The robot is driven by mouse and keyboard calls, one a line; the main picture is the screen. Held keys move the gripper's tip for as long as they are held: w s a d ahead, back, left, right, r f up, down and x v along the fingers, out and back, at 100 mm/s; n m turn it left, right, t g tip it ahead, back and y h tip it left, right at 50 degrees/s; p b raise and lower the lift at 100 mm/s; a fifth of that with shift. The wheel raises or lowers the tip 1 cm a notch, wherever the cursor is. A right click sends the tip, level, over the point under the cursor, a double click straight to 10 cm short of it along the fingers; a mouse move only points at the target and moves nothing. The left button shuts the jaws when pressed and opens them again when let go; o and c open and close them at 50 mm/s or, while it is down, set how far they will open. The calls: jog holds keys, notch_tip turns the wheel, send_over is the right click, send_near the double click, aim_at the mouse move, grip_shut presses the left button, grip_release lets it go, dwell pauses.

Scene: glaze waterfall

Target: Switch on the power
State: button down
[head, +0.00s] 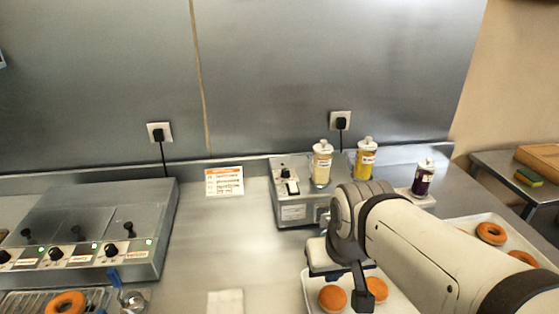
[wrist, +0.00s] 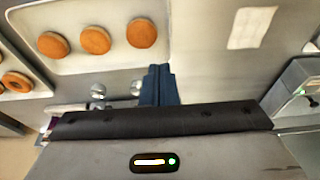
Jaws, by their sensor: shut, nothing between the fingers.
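A grey metal box (head: 293,212) stands at the back middle of the counter. On its top are a small black knob (head: 283,171) and a white-and-dark switch (head: 292,188); its on or off position is too small to tell. My gripper (wrist: 160,70) shows in the wrist view as dark blue fingers, closed together and empty. They are over the counter near the edge of a tray of buns. In the head view my arm comes in from the right and its end is in front of the grey box, apart from the switch; the fingertips are not clear there.
A long control unit (head: 160,225) with several knobs and green lights stands at the left. Two yellow bottles (head: 321,163) (head: 366,157) and a dark purple bottle (head: 424,177) stand near the grey box. A tray (head: 306,290) holds buns.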

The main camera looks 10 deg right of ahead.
jog(key=w+r, duration=0.4)
jog(key=w, duration=0.5)
jog(key=w+r, duration=0.4)
jog(key=w, duration=0.5)
jog(key=r+g, duration=0.1)
send_over(292, 183)
jog(key=s, duration=0.3)
jog(key=shift+w+p, duration=0.15)
jog(key=shift+p, duration=0.15)
jog(key=f, duration=0.4)
jog(key=w+f+p, duration=0.1)
jog(key=f, duration=0.4)
jog(key=w+f+p, duration=0.1)
jog(key=f, duration=0.3)
jog(key=shift+w+f, duration=0.2)
jog(key=shift+f, duration=0.2)
